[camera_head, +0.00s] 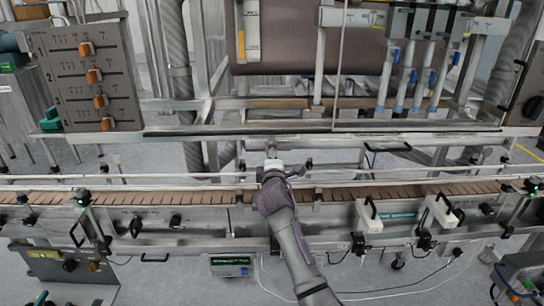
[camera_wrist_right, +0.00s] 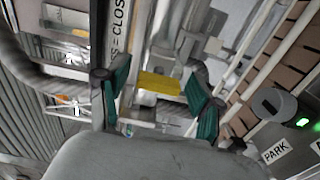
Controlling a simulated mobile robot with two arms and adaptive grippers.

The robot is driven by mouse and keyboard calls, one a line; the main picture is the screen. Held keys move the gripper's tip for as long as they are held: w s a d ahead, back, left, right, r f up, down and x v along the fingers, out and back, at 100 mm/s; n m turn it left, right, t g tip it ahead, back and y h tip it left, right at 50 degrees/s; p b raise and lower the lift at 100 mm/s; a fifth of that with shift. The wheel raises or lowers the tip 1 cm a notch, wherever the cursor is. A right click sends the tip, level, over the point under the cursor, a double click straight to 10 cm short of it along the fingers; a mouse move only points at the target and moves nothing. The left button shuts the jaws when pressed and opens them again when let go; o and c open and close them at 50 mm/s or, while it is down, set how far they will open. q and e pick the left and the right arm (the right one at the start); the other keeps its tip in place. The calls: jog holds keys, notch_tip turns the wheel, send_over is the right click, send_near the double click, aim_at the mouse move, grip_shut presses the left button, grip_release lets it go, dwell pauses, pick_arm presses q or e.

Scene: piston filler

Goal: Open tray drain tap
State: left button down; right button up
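My right gripper (camera_head: 284,167) reaches over the conveyor at the centre of the head view. In the right wrist view its two teal-padded fingers (camera_wrist_right: 157,75) are spread apart. A flat yellow piece (camera_wrist_right: 160,86), which may be the drain tap's handle, shows between them, with gaps visible at both sides. I cannot tell how deep it lies between the fingers. A label strip with "CLOSE" lettering (camera_wrist_right: 117,32) runs beside the left finger. The tap cannot be made out in the head view, where my arm and gripper cover that area. My left gripper is not in view.
The conveyor (camera_head: 400,190) with brown slats and rails crosses the whole width. A control panel with orange knobs (camera_head: 88,75) stands at left, filling nozzles (camera_head: 416,75) at upper right. In the wrist view, a "PARK" label (camera_wrist_right: 276,151) and a ribbed hose (camera_wrist_right: 28,95) lie close by.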

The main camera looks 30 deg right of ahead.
jog(key=v, duration=1.2)
dwell(0.4)
